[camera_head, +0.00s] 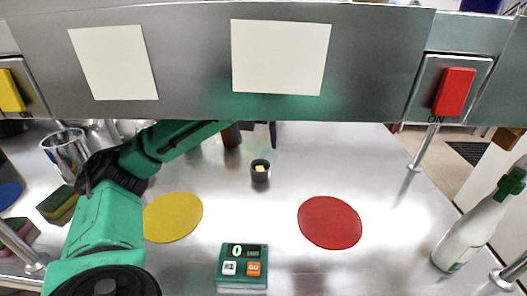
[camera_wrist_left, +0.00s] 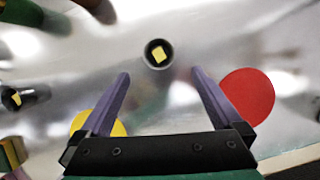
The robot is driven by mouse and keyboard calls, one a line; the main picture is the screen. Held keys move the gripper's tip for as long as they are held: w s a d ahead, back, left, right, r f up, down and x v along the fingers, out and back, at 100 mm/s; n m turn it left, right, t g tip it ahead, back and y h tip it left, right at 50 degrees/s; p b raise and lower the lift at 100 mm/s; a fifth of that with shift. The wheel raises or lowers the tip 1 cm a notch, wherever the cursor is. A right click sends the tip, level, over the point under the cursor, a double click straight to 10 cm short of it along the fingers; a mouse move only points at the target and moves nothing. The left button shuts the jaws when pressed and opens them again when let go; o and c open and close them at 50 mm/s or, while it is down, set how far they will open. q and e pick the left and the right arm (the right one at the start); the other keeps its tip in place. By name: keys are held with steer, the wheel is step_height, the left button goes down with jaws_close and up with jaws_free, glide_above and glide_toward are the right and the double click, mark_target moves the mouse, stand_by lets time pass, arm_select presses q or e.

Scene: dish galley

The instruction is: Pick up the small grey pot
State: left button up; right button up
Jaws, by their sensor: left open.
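The small grey pot (camera_head: 260,176) stands upright on the steel counter, dark-walled, with a small yellow piece inside. In the left wrist view the pot (camera_wrist_left: 158,66) shows from above, a little beyond the fingertips and roughly midway between their lines. My left gripper (camera_wrist_left: 160,74) is open and empty, its two purple fingers spread apart. In the head view my left gripper (camera_head: 258,137) is mostly hidden behind the steel panel; only finger ends show, apart from the pot. My right gripper is in neither view.
A yellow disc (camera_head: 173,217) and a red disc (camera_head: 330,222) lie on the counter, with a green button box (camera_head: 242,266) in front. A metal cup (camera_head: 65,150) and sponge (camera_head: 58,204) are left, a white bottle (camera_head: 470,232) right. The steel panel (camera_head: 375,65) hangs above.

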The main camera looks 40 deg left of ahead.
arm_select(q)
steer(key=b, duration=0.1)
glide_toward(260, 167)
steer(key=x, duration=0.4)
steer(key=d+x, duration=0.1)
steer(key=x, duration=0.2)
steer(key=shift+s+d+f+b, duration=0.1)
steer(key=shift+s+f+b, duration=0.15)
steer(key=shift+s+b, duration=0.1)
steer(key=c, duration=1.3)
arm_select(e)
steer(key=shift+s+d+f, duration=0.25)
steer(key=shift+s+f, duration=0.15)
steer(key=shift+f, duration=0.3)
